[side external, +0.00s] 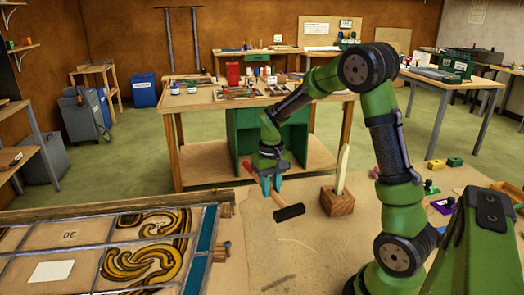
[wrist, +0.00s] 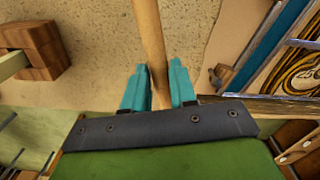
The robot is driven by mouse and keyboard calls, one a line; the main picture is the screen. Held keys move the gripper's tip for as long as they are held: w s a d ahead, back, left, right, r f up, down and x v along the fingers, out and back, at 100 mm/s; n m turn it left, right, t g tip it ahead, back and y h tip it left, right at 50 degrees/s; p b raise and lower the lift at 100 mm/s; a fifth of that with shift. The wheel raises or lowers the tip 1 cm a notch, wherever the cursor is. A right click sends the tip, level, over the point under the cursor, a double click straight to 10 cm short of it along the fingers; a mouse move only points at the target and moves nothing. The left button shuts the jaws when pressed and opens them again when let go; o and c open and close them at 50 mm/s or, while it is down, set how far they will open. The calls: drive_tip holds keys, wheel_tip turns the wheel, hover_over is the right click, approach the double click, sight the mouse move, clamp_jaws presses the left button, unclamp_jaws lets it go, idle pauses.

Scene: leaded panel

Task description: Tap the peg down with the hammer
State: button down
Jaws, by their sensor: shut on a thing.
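My gripper (side external: 270,185), with teal fingers, is shut on the wooden handle of the hammer. The hammer's black head (side external: 290,212) hangs at the lower right of the fingers, above the worktop. In the wrist view the handle (wrist: 151,45) runs between the two fingertips (wrist: 159,88); the head is out of that view. A pale upright stick (side external: 343,165) stands in a wooden block (side external: 337,201), right of the hammer. I cannot tell which is the task's peg.
The leaded panel (side external: 110,225) with yellow-brown swirled pieces lies at left in a wooden frame. The worktop (side external: 290,255) between panel and block is mostly clear. The block also shows in the wrist view (wrist: 40,45).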

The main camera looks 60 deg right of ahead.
drive_tip(key=w+a+f+m, duration=0.1)
drive_tip(key=w+a+m, duration=0.1)
drive_tip(key=w+a, duration=0.7)
drive_tip(key=shift+w+a+f, duration=0.2)
drive_tip(key=shift+w+a, duration=0.15)
drive_tip(key=shift+a, duration=0.7)
drive_tip(key=shift+f, duration=0.15)
idle(0.4)
drive_tip(key=shift+f, duration=0.1)
wheel_tip(320, 180, down, 3)
drive_tip(key=shift+r, duration=0.1)
idle(0.4)
drive_tip(key=shift+r, duration=0.1)
